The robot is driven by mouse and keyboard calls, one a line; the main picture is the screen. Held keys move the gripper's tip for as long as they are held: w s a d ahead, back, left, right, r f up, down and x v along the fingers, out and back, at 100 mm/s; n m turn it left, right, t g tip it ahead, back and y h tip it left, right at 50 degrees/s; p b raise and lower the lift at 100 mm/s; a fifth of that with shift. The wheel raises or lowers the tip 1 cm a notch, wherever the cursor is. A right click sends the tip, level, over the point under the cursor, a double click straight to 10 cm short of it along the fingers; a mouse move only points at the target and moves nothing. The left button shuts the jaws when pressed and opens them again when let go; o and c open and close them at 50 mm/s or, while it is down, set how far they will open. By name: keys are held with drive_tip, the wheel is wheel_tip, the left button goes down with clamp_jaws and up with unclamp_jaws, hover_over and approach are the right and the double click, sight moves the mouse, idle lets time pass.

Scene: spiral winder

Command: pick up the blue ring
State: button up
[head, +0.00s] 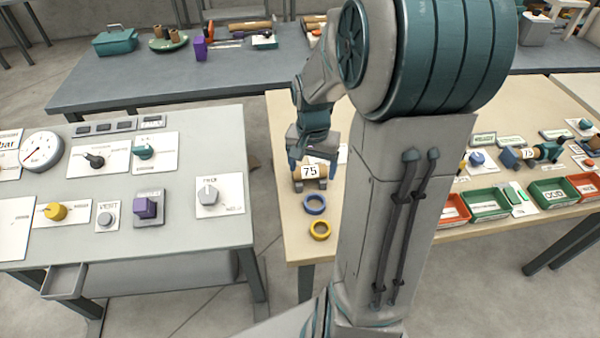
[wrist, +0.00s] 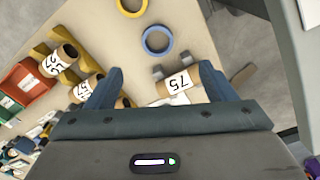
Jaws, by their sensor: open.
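The blue ring (head: 315,212) lies flat on the beige table, between a yellow ring (head: 320,239) and a cardboard roll labelled 75 (head: 310,171). In the wrist view the blue ring (wrist: 145,41) lies beyond the fingertips, with the yellow ring (wrist: 131,15) further up at the frame edge. My gripper (head: 312,163) is over the roll, behind the blue ring in the head view. In the wrist view my gripper (wrist: 161,70) has its two fingers wide apart, and the labelled roll (wrist: 178,86) shows between them. Nothing is held. The height above the roll cannot be told.
Several other labelled rolls on yellow holders (wrist: 66,52) are left in the wrist view. Red and green bins (head: 490,204) stand on the table's right. A grey control bench (head: 180,240) with knobs is at left, across a gap. Bare tabletop surrounds the rings.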

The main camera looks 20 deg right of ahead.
drive_tip(key=d+f, duration=0.1)
hover_over(314, 208)
drive_tip(key=shift+m, duration=0.4)
drive_tip(key=f, duration=0.8)
drive_tip(key=shift+w+a+f, duration=0.1)
drive_tip(key=shift+w+f, duration=0.15)
drive_tip(key=shift+w, duration=0.05)
drive_tip(key=shift+s+f, duration=0.15)
drive_tip(key=shift+f, duration=1.2)
drive_tip(key=shift+s+f, duration=0.15)
drive_tip(key=shift+f, duration=1.15)
drive_tip(key=c, duration=1.1)
